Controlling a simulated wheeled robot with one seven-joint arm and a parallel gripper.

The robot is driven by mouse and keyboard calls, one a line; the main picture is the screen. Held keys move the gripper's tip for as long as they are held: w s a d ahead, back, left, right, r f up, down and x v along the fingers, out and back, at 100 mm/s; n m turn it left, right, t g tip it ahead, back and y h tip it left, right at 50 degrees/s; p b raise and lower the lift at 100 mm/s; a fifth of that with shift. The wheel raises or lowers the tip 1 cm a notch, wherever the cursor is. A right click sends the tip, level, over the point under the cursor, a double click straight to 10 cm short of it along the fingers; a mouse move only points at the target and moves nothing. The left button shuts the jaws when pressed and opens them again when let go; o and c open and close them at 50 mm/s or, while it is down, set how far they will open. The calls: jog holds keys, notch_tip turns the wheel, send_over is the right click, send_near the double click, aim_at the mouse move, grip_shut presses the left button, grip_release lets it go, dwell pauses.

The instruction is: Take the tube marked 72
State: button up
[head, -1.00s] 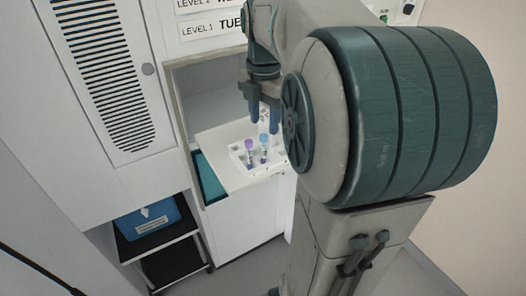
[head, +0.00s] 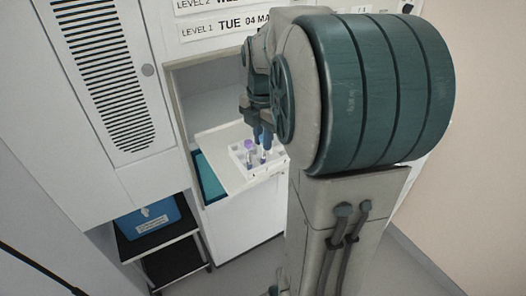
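A white rack (head: 270,169) stands on the pulled-out white shelf and holds two upright tubes. The tube with the purple cap (head: 248,146) is at the left. Just right of it is a second tube (head: 263,157); its blue cap is now mostly hidden by my fingers. The number marks are too small to read, so I cannot tell which tube is 72. My gripper (head: 262,137) points down with its fingertips at the top of the right tube. I cannot tell whether the fingers are closed on it.
The white shelf (head: 222,165) juts from an opening in the white cabinet, close around the rack. A blue box (head: 150,222) sits on a black cart (head: 165,244) at the lower left. Level labels (head: 213,29) are above the opening.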

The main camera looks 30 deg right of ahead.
dwell(0.3)
notch_tip(320, 180, up, 18)
jog(key=shift+p, duration=0.3)
dwell(0.7)
